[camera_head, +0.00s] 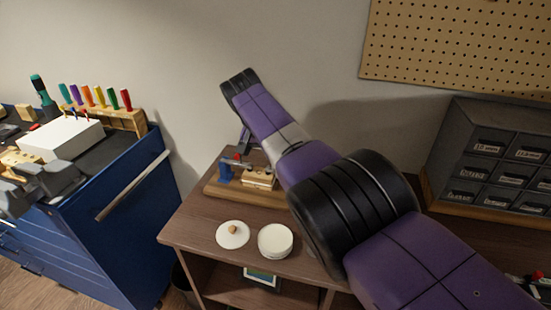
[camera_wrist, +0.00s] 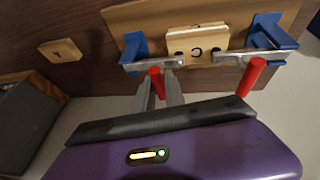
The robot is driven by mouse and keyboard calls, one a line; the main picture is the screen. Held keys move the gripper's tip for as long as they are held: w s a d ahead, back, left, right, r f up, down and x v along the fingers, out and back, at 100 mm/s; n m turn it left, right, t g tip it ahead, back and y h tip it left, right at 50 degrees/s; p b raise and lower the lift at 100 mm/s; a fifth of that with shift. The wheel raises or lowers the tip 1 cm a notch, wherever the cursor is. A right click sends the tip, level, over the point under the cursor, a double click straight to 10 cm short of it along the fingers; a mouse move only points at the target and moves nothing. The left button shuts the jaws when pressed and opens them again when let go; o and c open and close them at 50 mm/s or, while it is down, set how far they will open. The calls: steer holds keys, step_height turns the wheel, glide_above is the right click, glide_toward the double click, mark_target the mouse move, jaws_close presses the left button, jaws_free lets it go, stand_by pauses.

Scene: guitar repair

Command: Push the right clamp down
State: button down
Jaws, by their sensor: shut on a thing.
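My gripper (camera_wrist: 162,84) is shut around the right clamp's red handle (camera_wrist: 155,80). Both metal bars reach the block's edge; contact is unclear. In the head view, the left clamp (camera_head: 224,172) shows, while my arm hides the right one.
A white lid (camera_head: 232,235) and a round white container (camera_head: 275,241) stand before the jig. Labelled drawers (camera_head: 490,155) are at right, a blue tool cabinet (camera_head: 110,220) at left. The wall is close behind the jig.

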steer(key=shift+s+d+f, duration=0.1)
steer(key=shift+d+f, duration=0.15)
steer(key=c, duration=1.7)
jaws_free()
steer(key=shift+a+r, duration=0.15)
steer(key=shift+a+r, duration=0.15)
steer(key=shift+r, duration=0.3)
steer(key=shift+p+v, duration=0.3)
steer(key=shift+v, duration=3.05)
steer(key=shift+s, duration=0.15)
